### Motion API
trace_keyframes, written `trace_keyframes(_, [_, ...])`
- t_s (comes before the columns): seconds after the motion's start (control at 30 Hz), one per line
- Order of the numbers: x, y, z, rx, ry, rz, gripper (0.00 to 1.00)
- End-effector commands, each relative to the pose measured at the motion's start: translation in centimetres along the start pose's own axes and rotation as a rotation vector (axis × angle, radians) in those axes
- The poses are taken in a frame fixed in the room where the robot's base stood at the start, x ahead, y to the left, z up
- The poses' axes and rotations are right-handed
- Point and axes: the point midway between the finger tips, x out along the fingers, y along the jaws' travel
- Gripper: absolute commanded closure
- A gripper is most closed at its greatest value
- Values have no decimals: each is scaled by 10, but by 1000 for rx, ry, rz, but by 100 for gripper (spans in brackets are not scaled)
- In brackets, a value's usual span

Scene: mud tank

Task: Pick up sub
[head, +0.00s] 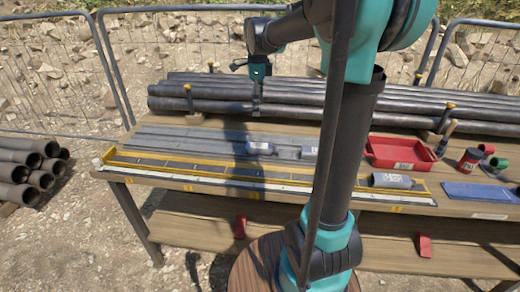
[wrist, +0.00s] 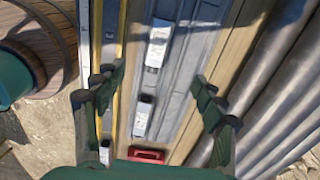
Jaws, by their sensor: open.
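Three grey cylindrical pieces with white labels, which look like subs, lie on the workbench. One sub (head: 260,148) is left of centre in the head view. A second sub (head: 310,152) is just to its right, partly hidden by my arm. A third sub (head: 390,180) lies nearer the front, right of my arm. The wrist view shows a large labelled sub (wrist: 158,45), a smaller one (wrist: 142,117) and a third (wrist: 104,152) at the lower left. My gripper (wrist: 158,77) is open and empty, high above the bench, its fingers either side of the subs' line.
A yellow-edged rail rack (head: 180,163) runs along the bench front. Long dark pipes (head: 300,90) lie behind it. A red tray (head: 398,152), a dark red can (head: 470,158) and a blue plate (head: 480,193) are at right. More pipes (head: 30,170) are stacked at left.

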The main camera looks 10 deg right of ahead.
Motion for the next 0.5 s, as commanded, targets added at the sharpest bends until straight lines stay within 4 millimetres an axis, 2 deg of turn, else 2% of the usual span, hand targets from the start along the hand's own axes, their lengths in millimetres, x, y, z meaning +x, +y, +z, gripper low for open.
trace_keyframes(0.17, [22, 0, -1, 15, -1, 0, 30])
trace_keyframes(0.5, [89, 0, -1, 12, -1, 0, 30])
